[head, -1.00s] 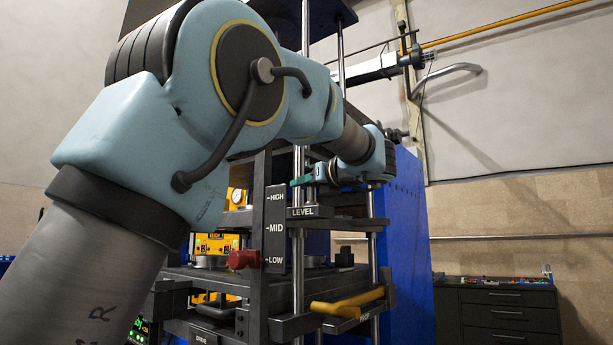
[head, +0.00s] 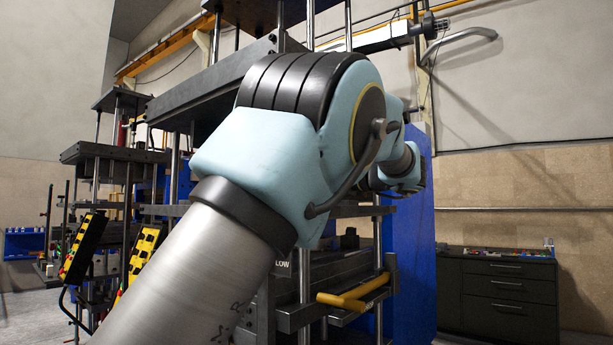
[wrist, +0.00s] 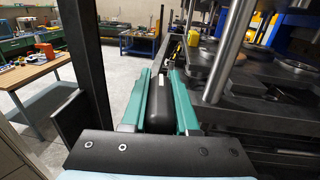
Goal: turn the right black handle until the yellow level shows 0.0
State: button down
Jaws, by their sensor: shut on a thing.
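In the wrist view the two green fingers of my gripper (wrist: 159,76) lie on either side of a dark rounded black handle (wrist: 152,110) and are shut on it. In the head view my arm covers the gripper and the handle. A dark scale plate (head: 284,266) shows only its "LOW" mark; the rest of it is behind my arm. No 0.0 reading or yellow level display can be read in any frame.
A yellow bar handle (head: 355,293) sticks out low at the press front. Steel columns (wrist: 230,50) and the press platen stand right of the gripper. A wooden-topped table (wrist: 35,75) is at left. A dark drawer cabinet (head: 497,290) stands at right.

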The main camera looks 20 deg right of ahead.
jog(key=c, duration=0.7)
grip_release()
jog(key=b+v, duration=0.2)
jog(key=v, duration=0.9)
jog(key=shift+b, duration=0.4)
